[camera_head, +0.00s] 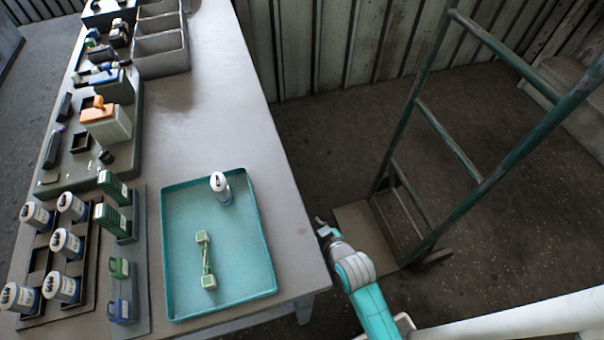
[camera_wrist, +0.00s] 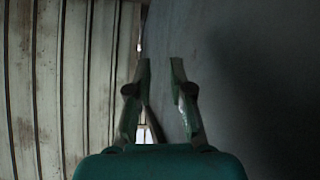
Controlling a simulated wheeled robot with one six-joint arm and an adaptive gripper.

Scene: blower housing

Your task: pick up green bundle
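The green bundle (camera_head: 206,261) lies in the teal tray (camera_head: 171,297) on the table. It is a thin green strand with a pale green-and-white block at each end, lying lengthwise. My gripper (camera_head: 321,225) is off the table's right edge, to the right of the tray and apart from the bundle. In the wrist view my gripper (camera_wrist: 160,68) has its two fingers spread with nothing between them. The bundle does not show in the wrist view.
A white cylinder (camera_head: 220,189) stands in the tray's upper part. Left of the tray are green blocks (camera_head: 113,218), a green clip (camera_head: 119,267), a blue clip (camera_head: 121,311) and a rack of white cylinders (camera_head: 66,243). A hand truck (camera_head: 448,140) stands right of the table.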

